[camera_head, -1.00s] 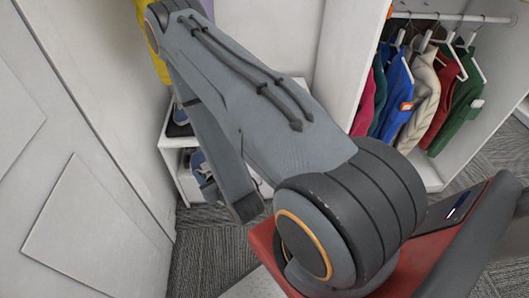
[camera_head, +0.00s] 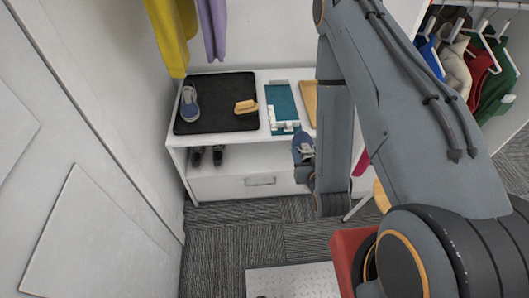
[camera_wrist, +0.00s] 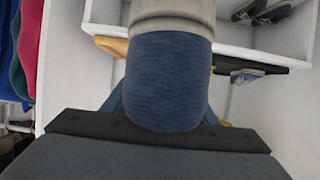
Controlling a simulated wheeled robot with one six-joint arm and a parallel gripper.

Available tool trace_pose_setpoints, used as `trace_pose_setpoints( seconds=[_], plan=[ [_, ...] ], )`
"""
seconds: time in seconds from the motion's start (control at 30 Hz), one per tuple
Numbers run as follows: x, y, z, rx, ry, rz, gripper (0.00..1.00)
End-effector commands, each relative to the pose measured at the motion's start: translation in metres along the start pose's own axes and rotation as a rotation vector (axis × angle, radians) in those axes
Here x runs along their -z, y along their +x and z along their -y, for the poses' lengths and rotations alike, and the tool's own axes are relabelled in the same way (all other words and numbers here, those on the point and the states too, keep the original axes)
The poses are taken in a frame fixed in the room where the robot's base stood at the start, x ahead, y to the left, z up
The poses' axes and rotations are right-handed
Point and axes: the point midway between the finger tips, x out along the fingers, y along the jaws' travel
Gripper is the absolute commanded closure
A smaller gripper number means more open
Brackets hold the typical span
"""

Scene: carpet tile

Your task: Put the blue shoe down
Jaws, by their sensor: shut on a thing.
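A blue shoe (camera_head: 302,148) with a pale upper part is held in my gripper (camera_head: 304,172), in front of the right part of a white bench (camera_head: 225,145). In the wrist view the held shoe (camera_wrist: 168,75) fills the middle, and my shut jaws are partly hidden behind it. A matching blue shoe (camera_head: 190,104) stands on a black mat (camera_head: 215,122) on the bench top, at its left. The held shoe is apart from the mat.
A wooden brush (camera_head: 246,107) lies on the mat. A teal tray (camera_head: 281,98) with white pieces and a wooden board (camera_head: 310,98) lie to its right. Dark shoes (camera_head: 207,155) stand on the shelf below. Yellow (camera_head: 170,35) and purple (camera_head: 212,28) garments hang above. The mat's middle is clear.

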Motion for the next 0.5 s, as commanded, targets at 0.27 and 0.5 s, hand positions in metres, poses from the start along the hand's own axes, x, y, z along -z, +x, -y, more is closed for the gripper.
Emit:
trace_pose_setpoints(
  seconds=[0.27,0.5],
  plan=[
    [-0.041,0.044,-0.002,-0.003,0.003,0.0,0.81],
    [-0.07,0.075,-0.002,-0.004,0.005,0.002,0.81]
  ],
)
